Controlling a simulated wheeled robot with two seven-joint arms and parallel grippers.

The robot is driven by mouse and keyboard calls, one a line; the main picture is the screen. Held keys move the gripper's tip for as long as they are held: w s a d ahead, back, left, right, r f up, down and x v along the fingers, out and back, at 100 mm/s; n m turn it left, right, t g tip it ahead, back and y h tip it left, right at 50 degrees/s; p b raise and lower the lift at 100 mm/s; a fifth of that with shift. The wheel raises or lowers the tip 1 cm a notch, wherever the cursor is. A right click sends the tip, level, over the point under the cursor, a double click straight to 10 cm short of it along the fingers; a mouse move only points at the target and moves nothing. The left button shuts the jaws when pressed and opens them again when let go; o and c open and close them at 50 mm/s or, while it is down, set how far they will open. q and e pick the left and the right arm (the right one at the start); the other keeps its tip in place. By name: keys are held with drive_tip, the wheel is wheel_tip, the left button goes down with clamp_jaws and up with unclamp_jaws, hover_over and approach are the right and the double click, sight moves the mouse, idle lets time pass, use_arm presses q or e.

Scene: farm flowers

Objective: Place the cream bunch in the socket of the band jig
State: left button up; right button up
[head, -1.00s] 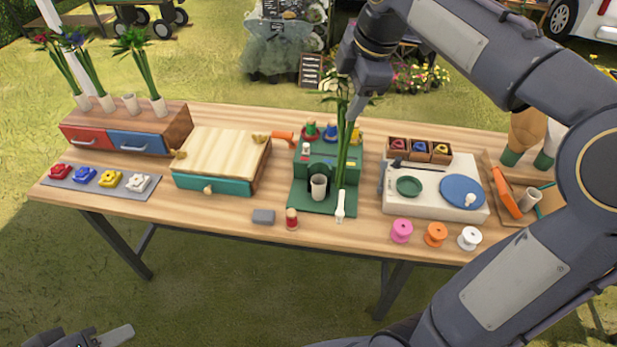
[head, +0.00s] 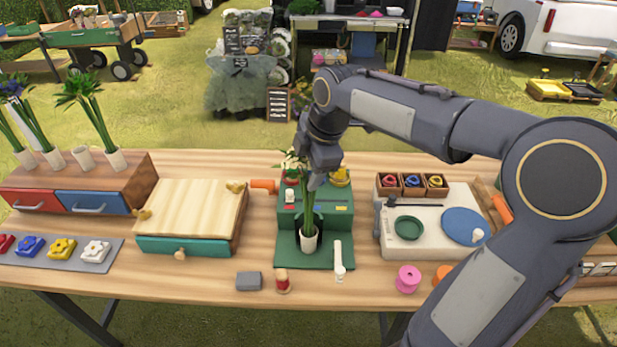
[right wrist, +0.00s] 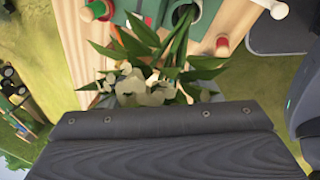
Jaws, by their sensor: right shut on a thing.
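The cream bunch (head: 306,208) is upright, with pale blossoms beside the fingers and green stems below. In the right wrist view the cream blossoms (right wrist: 140,88) and leaves lie just past the gripper, with stems running up to a green part. The fingertips are hidden there. My left gripper is not in view.
A white lever (head: 339,262) stands right of the cup. A grey block (head: 249,281) and a red spool (head: 282,281) lie in front. The wooden-topped box (head: 190,212) is left. A pale board (head: 400,255) with a green dish and blue disc is right.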

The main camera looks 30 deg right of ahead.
drive_tip(key=shift+f, duration=1.3)
drive_tip(key=o, duration=1.3)
drive_tip(key=v, duration=1.2)
drive_tip(key=s+a+f+m+t+y, duration=0.1)
drive_tip(key=s+a+f+m, duration=0.3)
drive_tip(key=s+f+m, duration=0.3)
drive_tip(key=s+a+f+m+t+y, duration=0.1)
drive_tip(key=s+a+f+m, duration=0.3)
drive_tip(key=s+f+m, duration=0.3)
drive_tip(key=s+m, duration=0.4)
drive_tip(key=shift+s+a+f+y, duration=0.2)
drive_tip(key=shift+a+f+y, duration=0.05)
drive_tip(key=shift+f+y, duration=0.05)
